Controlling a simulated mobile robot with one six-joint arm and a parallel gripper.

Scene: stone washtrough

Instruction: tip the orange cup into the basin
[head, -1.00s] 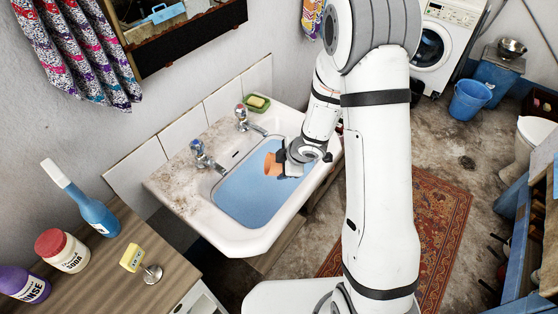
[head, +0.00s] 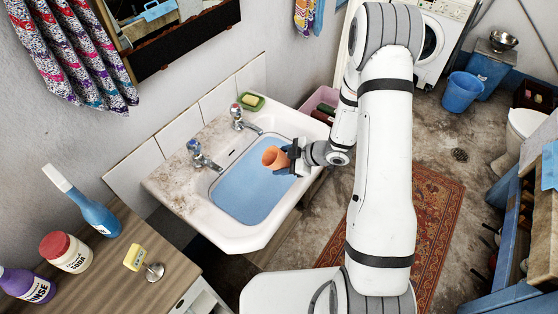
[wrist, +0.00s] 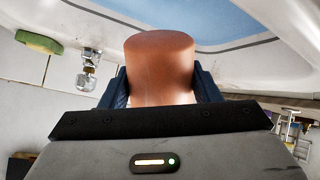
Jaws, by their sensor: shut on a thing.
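The orange cup (head: 275,158) is held over the white basin (head: 228,240) in the head view. It looks tilted, with its rim toward the left; I cannot see what is inside it. My gripper (head: 290,157) is shut on the cup from the right. In the wrist view the cup (wrist: 160,65) stands out between the dark blue fingers of my gripper (wrist: 160,90). The blue water (head: 240,190) in the basin lies below the cup; I see no stream between them.
Two taps (head: 200,157) (head: 240,118) and a green soap dish (head: 251,103) stand on the basin's back ledge. A wooden counter (head: 110,265) with bottles is at the left. A pink tub (head: 318,103) stands beyond the basin. A patterned rug (head: 430,215) lies at right.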

